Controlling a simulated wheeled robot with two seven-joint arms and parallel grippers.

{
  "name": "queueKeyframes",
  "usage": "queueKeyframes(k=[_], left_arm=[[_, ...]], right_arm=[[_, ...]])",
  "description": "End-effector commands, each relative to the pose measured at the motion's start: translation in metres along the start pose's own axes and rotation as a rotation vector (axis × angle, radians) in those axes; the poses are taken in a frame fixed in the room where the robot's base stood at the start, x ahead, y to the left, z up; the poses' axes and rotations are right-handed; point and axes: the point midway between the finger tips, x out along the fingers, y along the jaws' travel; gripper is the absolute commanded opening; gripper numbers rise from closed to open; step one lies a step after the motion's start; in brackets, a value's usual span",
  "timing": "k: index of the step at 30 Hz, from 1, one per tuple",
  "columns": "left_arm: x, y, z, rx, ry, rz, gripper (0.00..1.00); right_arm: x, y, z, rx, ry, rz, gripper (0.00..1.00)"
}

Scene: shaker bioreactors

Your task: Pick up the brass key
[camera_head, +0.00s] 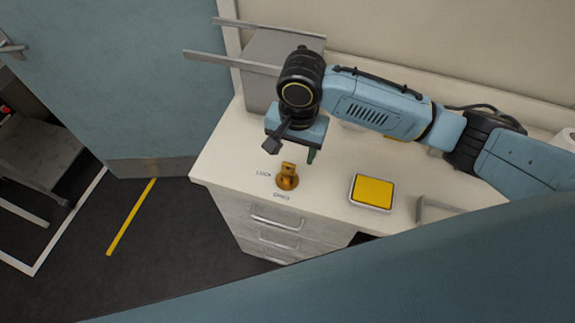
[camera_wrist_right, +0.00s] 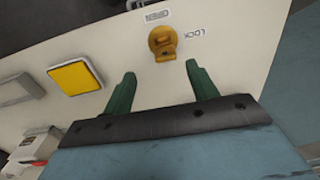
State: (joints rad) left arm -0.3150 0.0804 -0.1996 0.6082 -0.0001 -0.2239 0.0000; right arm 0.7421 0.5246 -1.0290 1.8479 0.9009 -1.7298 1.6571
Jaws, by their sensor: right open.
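The brass key (camera_head: 287,177) stands on the white counter (camera_head: 232,157) near its front left corner, beside small printed labels. In the right wrist view the brass key (camera_wrist_right: 162,42) is beyond the fingertips, roughly midway between them. My right gripper (camera_head: 292,155) is above the counter, just behind the key in the head view. Its two green fingers are apart and empty in the right wrist view (camera_wrist_right: 160,72). The fingers do not touch the key. My left gripper does not show clearly in either view.
A yellow square button (camera_head: 372,192) in a pale frame sits right of the key. A grey box (camera_head: 262,75) is at the back left. Drawers (camera_head: 275,228) are below the counter; the counter around the key is clear.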

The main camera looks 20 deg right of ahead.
Motion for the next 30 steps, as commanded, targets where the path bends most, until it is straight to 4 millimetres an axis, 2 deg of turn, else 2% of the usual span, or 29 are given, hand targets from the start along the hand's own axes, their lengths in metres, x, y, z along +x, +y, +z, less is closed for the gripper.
queueKeyframes(k=[1,4,10,14,19,27,30], left_arm=[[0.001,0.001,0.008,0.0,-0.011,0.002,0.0],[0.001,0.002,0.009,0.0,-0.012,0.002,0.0],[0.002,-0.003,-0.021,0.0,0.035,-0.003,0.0],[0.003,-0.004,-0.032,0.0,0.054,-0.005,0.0],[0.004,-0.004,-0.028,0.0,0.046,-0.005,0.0],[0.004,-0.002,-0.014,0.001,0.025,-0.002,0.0],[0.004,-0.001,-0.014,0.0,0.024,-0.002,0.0]], right_arm=[[0.009,0.0,0.0,0.001,-0.002,0.001,0.58],[0.02,-0.001,0.0,0.0,0.0,-0.001,0.58],[0.033,-0.003,0.0,0.0,0.0,-0.001,0.58],[0.054,-0.007,-0.001,0.0,0.0,0.001,0.58],[0.073,-0.007,-0.001,-0.002,0.002,-0.001,0.58],[0.076,-0.007,-0.001,-0.002,0.002,-0.002,0.58],[0.076,-0.007,-0.001,-0.002,0.001,-0.002,0.46]])
